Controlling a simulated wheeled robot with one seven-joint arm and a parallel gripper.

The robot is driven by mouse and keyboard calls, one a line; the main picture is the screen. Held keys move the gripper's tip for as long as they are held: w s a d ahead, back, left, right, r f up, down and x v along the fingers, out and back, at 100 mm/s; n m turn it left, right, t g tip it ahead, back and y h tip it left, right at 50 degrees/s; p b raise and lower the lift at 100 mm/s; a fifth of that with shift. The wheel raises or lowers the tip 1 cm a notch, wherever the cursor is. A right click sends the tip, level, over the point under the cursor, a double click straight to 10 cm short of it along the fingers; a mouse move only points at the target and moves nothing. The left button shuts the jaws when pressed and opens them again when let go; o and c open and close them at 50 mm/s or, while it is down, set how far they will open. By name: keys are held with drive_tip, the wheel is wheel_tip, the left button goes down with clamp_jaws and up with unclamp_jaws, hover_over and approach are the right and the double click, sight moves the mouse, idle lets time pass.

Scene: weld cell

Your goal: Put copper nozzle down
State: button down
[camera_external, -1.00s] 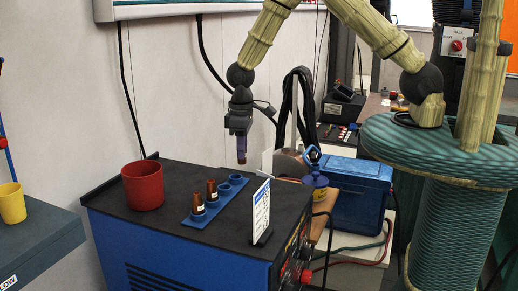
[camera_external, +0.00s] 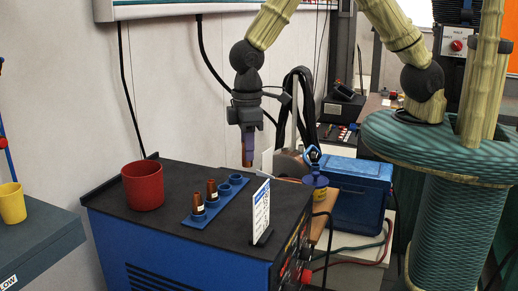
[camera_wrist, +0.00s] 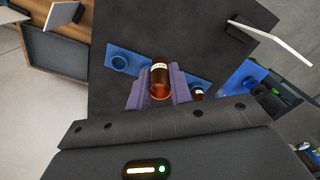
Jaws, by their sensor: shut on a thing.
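My gripper (camera_external: 247,138) is shut on a copper nozzle (camera_external: 248,159) and holds it upright above the welder's top. In the wrist view the copper nozzle (camera_wrist: 159,76), with a pale band, sits between the purple fingers of my gripper (camera_wrist: 159,88). The blue rack (camera_external: 215,208) lies on the black top below. Two other copper nozzles, one in front (camera_external: 198,203) and one behind it (camera_external: 212,190), stand in its nearer sockets. Its two farther sockets look empty. The wrist view shows one empty socket (camera_wrist: 120,61); the held nozzle and fingers hide part of the rack.
A red cup (camera_external: 143,186) stands left of the rack on the blue welder (camera_external: 190,262). A white upright card (camera_external: 261,212) stands right of the rack. A blue box (camera_external: 357,195) is beyond the welder's right side. A yellow cup (camera_external: 12,203) is at far left.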

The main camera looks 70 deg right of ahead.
sight(248, 166)
wheel_tip(248, 166, down, 5)
drive_tip(key=shift+f+p, duration=0.1)
drive_tip(key=shift+p, duration=0.5)
drive_tip(key=shift+f+p, duration=0.65)
drive_tip(key=shift+f, duration=1.4)
drive_tip(key=shift+f, duration=0.15)
drive_tip(key=c, duration=1.3)
unclamp_jaws()
drive_tip(key=shift+o, duration=0.2)
drive_tip(key=shift+r, duration=0.2)
wheel_tip(248, 166, up, 12)
drive_tip(key=b, duration=0.3)
drive_tip(key=shift+b, duration=0.35)
